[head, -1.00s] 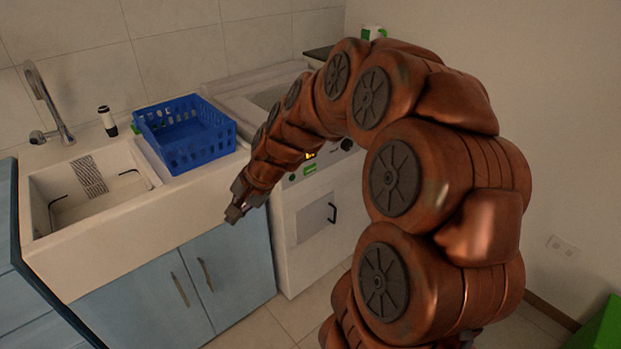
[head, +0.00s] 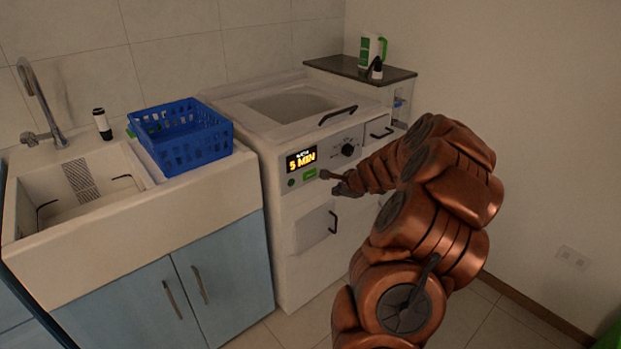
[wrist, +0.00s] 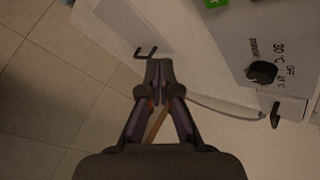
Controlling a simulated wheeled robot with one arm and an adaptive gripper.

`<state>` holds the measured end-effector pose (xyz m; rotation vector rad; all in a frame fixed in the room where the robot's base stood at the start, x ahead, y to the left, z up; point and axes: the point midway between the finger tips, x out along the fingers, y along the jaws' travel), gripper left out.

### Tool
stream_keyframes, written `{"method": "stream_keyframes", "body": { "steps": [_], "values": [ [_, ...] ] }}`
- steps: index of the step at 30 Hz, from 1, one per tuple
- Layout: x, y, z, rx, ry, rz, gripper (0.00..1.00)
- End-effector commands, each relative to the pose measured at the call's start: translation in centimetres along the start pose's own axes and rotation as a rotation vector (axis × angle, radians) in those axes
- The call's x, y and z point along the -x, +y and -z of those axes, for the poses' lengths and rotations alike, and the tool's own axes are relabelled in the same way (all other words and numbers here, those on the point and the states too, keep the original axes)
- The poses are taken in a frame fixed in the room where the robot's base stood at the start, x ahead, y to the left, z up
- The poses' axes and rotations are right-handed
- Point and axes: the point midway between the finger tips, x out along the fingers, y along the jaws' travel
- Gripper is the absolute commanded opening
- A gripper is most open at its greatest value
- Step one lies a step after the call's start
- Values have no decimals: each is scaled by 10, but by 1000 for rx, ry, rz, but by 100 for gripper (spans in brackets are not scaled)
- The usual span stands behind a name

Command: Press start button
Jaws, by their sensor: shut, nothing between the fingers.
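The white washing machine (head: 290,235) has a front panel with a lit display (head: 301,160) reading "5 MIN". A black knob (head: 347,150) sits to the right and shows in the wrist view (wrist: 262,72). My gripper (head: 329,182) is shut and empty, just right of the green button in the head view. In the wrist view my gripper (wrist: 158,68) appears below the panel, apart from the green patch (wrist: 214,3) at the top edge.
A black door handle (head: 333,222) is below the panel and a lid handle (head: 338,115) above. A blue basket (head: 183,135) stands beside the sink (head: 75,195) at left. A dark-topped cabinet (head: 355,68) with bottles is behind right. Floor in front is clear.

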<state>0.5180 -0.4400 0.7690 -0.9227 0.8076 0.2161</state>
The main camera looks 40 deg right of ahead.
Motion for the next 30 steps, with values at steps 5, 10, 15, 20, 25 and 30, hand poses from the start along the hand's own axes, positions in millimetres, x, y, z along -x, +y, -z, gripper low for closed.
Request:
{"method": "stream_keyframes", "body": {
  "steps": [5,10,15,20,25,30],
  "values": [
    [0,0,0,0,-1,-1,0],
    [-1,0,-2,2,-1,-2,0],
    [-9,-4,-7,3,-2,-4,0],
    [-22,-12,-17,5,-3,-7,0],
    [-35,-25,-27,4,-2,-3,0],
    [-47,-34,-38,4,-3,-6,0]
  ]
}}
